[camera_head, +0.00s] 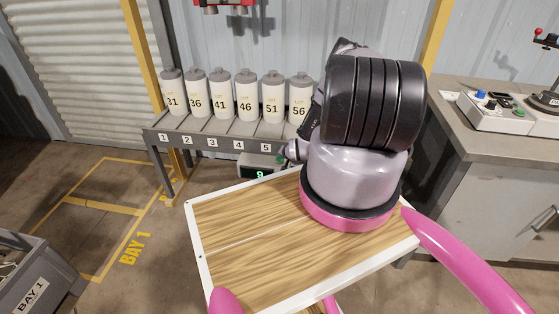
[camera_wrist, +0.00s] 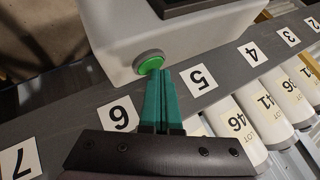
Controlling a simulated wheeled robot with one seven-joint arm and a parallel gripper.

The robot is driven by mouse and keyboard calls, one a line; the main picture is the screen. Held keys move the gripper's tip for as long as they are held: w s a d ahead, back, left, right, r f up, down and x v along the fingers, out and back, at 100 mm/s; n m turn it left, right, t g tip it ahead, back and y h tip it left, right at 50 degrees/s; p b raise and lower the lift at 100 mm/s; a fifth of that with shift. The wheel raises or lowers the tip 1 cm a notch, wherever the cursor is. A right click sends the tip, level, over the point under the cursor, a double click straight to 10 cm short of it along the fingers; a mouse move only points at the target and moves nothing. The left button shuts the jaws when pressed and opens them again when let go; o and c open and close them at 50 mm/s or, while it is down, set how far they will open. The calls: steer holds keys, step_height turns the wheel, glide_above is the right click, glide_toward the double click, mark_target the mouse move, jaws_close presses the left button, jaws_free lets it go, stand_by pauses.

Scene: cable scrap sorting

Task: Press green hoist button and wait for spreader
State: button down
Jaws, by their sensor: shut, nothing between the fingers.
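In the wrist view a round green button (camera_wrist: 150,64) with a grey rim sits on the front of a pale control box (camera_wrist: 115,38). My gripper (camera_wrist: 161,74), with teal fingers, is shut and empty. Its tips are right at the button's lower right edge in the picture; I cannot tell whether they touch it. In the head view the control box (camera_head: 246,161) shows a lit green 9 below the numbered rack; my arm hides most of the gripper. A red overhead fixture (camera_head: 222,6) with grey cups is cut off at the top; I cannot tell if it is the spreader.
Several grey-topped white canisters (camera_head: 219,93) stand on the numbered rack (camera_head: 200,126). A wood-topped table (camera_head: 245,235) with a white rim lies in front. A grey bin (camera_head: 35,275) marked BAY 1 is at lower left. A bench (camera_head: 470,130) with controls stands right.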

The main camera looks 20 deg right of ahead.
mark_target(280, 162)
stand_by(0.4)
steer(key=shift+r, duration=3.3)
